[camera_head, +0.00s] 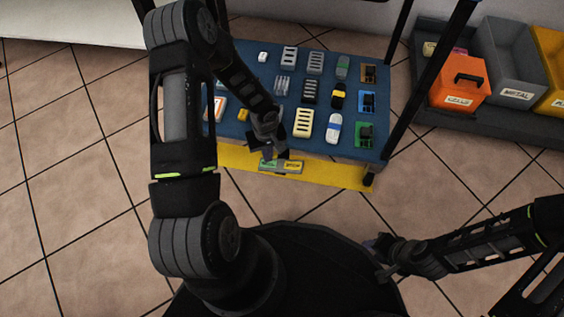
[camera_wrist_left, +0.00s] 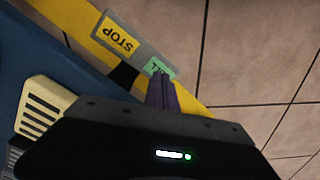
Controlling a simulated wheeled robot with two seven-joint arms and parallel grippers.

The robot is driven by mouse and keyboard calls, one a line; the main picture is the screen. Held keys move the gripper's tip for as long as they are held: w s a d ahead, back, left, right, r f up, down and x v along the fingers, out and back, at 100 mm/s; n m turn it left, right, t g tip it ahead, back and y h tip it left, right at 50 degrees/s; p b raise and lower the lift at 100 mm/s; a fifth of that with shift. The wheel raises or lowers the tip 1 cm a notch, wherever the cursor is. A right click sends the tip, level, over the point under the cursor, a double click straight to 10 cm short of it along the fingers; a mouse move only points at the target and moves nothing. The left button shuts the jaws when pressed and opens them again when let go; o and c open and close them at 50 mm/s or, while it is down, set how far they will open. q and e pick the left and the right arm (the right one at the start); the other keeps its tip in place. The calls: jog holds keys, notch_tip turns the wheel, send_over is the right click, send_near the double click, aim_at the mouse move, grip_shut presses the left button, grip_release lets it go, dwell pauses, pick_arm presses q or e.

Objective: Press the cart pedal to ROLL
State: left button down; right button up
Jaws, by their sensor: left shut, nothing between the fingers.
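The cart pedal (camera_head: 292,167) sits at the yellow front strip of the cart, with a green end on the left and a yellow end on the right. In the left wrist view the yellow plate (camera_wrist_left: 118,37) reads STOP. The green plate (camera_wrist_left: 161,67) is partly hidden by my fingers, and only its last letters show. My left gripper (camera_head: 274,151) points down over the green end; in its wrist view the shut fingers (camera_wrist_left: 160,82) overlap the plate's edge. I cannot tell whether they touch it. My right gripper (camera_head: 379,246) is low at right, its fingers unclear.
The cart's blue top (camera_head: 240,62) holds rows of small blocks and connectors. Black posts (camera_head: 403,85) rise at its sides. Orange, grey and yellow bins (camera_head: 514,62) stand on a dark shelf at right. The tiled floor (camera_head: 80,170) is open at left and in front.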

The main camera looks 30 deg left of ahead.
pick_arm(q)
notch_tip(320, 180, up, 5)
jog(key=p, duration=0.3)
dwell(0.7)
